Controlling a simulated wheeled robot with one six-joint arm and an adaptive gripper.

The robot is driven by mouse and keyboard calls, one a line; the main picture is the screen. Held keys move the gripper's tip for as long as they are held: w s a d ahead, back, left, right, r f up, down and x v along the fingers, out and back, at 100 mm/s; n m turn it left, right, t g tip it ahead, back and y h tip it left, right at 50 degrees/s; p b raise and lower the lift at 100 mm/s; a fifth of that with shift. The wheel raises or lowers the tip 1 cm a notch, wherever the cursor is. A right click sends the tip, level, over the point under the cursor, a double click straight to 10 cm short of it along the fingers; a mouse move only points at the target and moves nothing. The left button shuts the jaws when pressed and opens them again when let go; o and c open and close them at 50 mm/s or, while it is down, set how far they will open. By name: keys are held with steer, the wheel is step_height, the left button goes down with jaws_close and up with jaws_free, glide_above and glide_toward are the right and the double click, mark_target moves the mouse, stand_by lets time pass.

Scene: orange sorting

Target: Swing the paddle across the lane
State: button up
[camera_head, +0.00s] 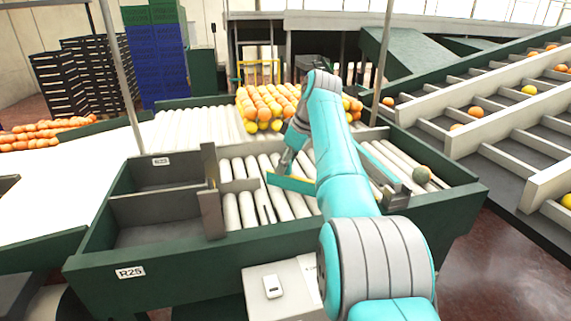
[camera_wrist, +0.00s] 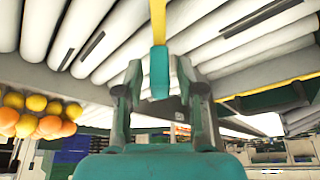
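A teal paddle (camera_head: 292,184) with a yellow edge lies low over the white roller lane (camera_head: 250,207), slanting slightly across it. My gripper (camera_head: 284,168) is just above it, partly hidden by my arm. In the wrist view a teal end with a yellow strip, apparently the paddle (camera_wrist: 159,74), shows between the spread fingers of my gripper (camera_wrist: 160,68). Gaps seem to show on both sides of it, so the gripper looks open around it. Whether a finger touches it is unclear.
A pile of oranges and yellow fruit (camera_head: 264,104) lies on rollers behind. Grey upright boards (camera_head: 211,190) stand left of the lane, beside an empty bin (camera_head: 155,208). A green frame (camera_head: 150,274) surrounds the table. Sloped conveyors (camera_head: 500,120) carry fruit at right.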

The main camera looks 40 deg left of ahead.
steer(key=shift+r, duration=0.1)
steer(key=v, duration=1.1)
steer(key=shift+d+r, duration=0.2)
steer(key=shift+r, duration=0.1)
